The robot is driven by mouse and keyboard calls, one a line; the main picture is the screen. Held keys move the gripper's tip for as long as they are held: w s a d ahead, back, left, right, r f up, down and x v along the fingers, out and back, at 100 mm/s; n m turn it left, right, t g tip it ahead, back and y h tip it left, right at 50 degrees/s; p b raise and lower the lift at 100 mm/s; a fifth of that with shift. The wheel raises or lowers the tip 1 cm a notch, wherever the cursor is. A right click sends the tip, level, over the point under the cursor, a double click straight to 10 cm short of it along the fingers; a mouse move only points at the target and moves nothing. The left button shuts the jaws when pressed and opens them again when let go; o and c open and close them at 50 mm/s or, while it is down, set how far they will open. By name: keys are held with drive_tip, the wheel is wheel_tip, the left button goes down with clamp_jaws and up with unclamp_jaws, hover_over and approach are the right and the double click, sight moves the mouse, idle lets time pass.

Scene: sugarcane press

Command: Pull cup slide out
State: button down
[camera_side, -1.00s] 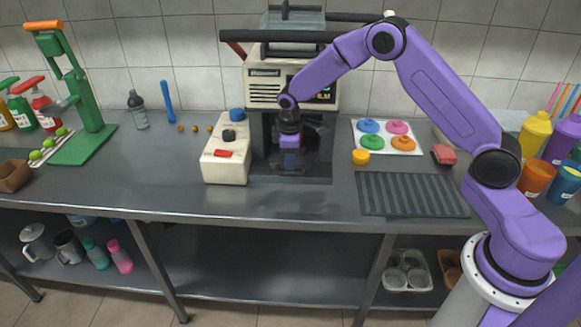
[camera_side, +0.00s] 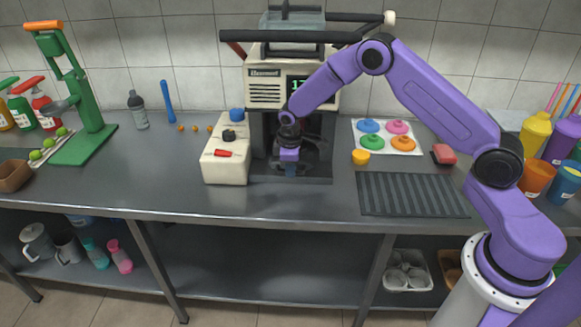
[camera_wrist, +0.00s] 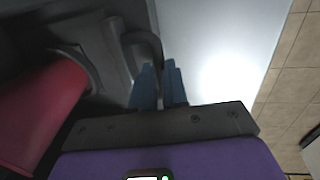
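The cup slide (camera_wrist: 105,50) is a dark plate with a looped handle (camera_wrist: 133,37), at the left of the wrist view. A red cup (camera_wrist: 40,112) lies to its left there. My gripper (camera_wrist: 161,70) has its two blue fingers close together at the near end of the handle, with only a narrow gap between them. I cannot tell whether they press on the bar. In the side view my gripper (camera_side: 291,172) points down at the front of the press (camera_side: 265,90). The cup and most of the slide are hidden in the dark opening behind the gripper.
A cream control box (camera_side: 225,165) with a red switch stands just left of the opening. The counter (camera_side: 290,200) in front of the press is clear.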

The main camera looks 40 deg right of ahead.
drive_tip(key=s+a, duration=1.2)
drive_tip(key=shift+s+a, duration=0.15)
drive_tip(key=c, duration=1.1)
unclamp_jaws()
drive_tip(key=shift+c, duration=0.2)
wheel_tip(320, 180, up, 17)
drive_tip(key=s+a, duration=0.2)
drive_tip(key=shift+r, duration=0.15)
drive_tip(key=shift+s, duration=0.15)
